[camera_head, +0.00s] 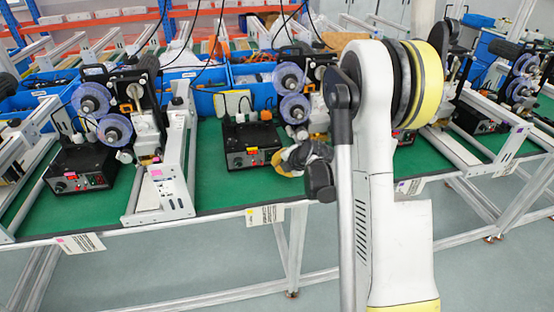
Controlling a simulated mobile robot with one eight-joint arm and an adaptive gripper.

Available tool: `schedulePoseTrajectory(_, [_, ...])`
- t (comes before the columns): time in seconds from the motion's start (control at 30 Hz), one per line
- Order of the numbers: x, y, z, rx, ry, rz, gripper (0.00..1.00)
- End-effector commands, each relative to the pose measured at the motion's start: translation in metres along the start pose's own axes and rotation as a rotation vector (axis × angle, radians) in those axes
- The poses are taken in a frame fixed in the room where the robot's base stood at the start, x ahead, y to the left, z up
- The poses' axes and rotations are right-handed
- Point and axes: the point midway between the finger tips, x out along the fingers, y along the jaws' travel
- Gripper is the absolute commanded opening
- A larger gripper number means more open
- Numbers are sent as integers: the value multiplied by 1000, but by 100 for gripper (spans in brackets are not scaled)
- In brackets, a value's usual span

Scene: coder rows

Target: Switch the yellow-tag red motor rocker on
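The coder with the yellow tag stands in the middle of the green-topped table. Its black control box (236,150) has a small yellow tag (251,150) on its front face. Small coloured switches sit by the tag; a red one shows, but its on or off position is too small to tell. A yellow-marked card (265,215) hangs at the table edge below. My white arm rises at the centre right. Its dark and yellow end part (305,157) is just right of the box in the picture; contact cannot be told. The fingers cannot be made out.
A pink-tagged coder with its black box (80,168) stands left. Another coder box (480,118) stands right, beyond my arm. White-and-metal conveyor frames (176,165) separate the stations. Blue bins (190,95) line the back. Bare green tabletop (225,190) shows before the middle box.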

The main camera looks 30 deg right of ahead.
Motion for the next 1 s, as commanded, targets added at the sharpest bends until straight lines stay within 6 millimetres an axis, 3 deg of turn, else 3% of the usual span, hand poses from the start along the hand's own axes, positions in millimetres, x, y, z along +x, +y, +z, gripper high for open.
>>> schedulePoseTrajectory(1.0, [5,2,2,0,0,0,0])
